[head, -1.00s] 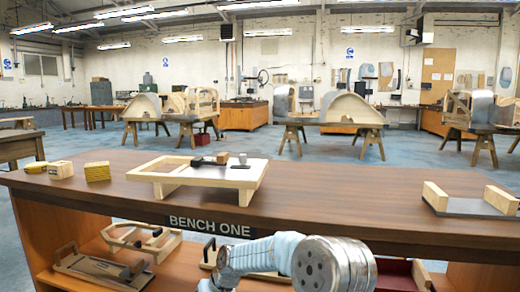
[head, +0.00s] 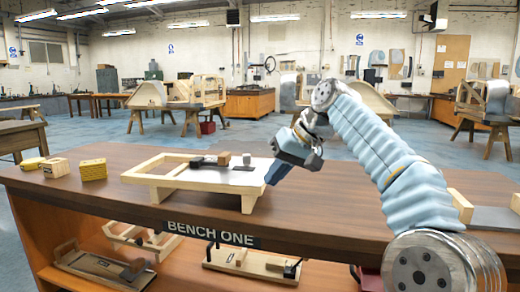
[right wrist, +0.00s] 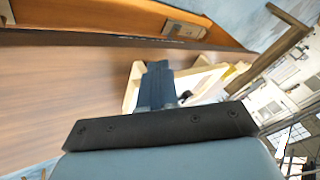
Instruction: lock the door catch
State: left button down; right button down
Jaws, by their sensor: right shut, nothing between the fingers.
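A pale wooden frame (head: 165,182) lies on the bench top, raised on blocks. A dark catch bar with a brown wooden part (head: 210,160) lies across its panel. A small grey knob (head: 246,158) stands on a dark plate just right of the bar; I cannot tell whether they touch. My right gripper (head: 272,178) is shut and empty, pointing down at the frame's right end, apart from the catch. In the right wrist view its dark fingers (right wrist: 155,85) hide part of the frame (right wrist: 205,82), and the catch is not clear. My left gripper is not in view.
Yellow and wooden blocks (head: 93,169) sit at the bench's left end. A grey plate with wooden blocks (head: 490,216) lies at the right, partly behind my arm. Fixtures with handles (head: 252,263) lie on the shelf below. The bench top (head: 330,220) is clear between frame and plate.

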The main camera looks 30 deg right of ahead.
aim_at(246, 158)
jog(key=i+l, duration=0.9)
jog(key=l, duration=0.25)
